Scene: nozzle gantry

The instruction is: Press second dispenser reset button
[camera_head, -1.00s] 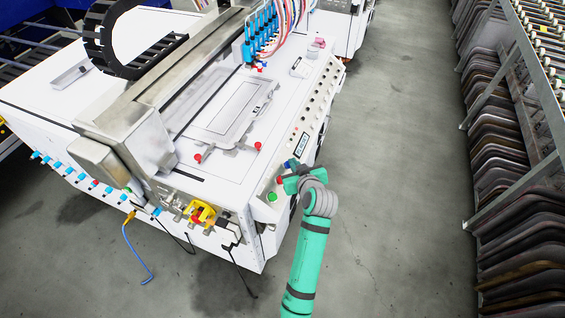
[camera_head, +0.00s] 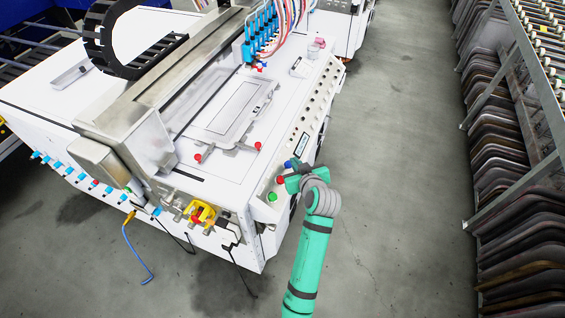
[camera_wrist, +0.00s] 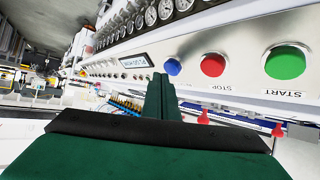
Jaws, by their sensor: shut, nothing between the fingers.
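The machine's sloping control panel (camera_head: 300,135) shows in the head view, with a row of round gauges (camera_wrist: 150,17) in the wrist view. Below the gauges is a row of small round fittings (camera_wrist: 108,75), too small to tell apart; I cannot tell which is the second dispenser reset button. A blue button (camera_wrist: 173,67), a red STOP button (camera_wrist: 213,65) and a green START button (camera_wrist: 285,62) sit at the panel's near end. Contact cannot be seen.
A label display (camera_wrist: 135,62) sits on the panel beside the fittings. The flat bed (camera_head: 225,110), red knobs (camera_head: 258,146) and gantry beam (camera_head: 180,70) lie to the left in the head view. Clear floor (camera_head: 400,150) and a rack (camera_head: 520,150) are to the right.

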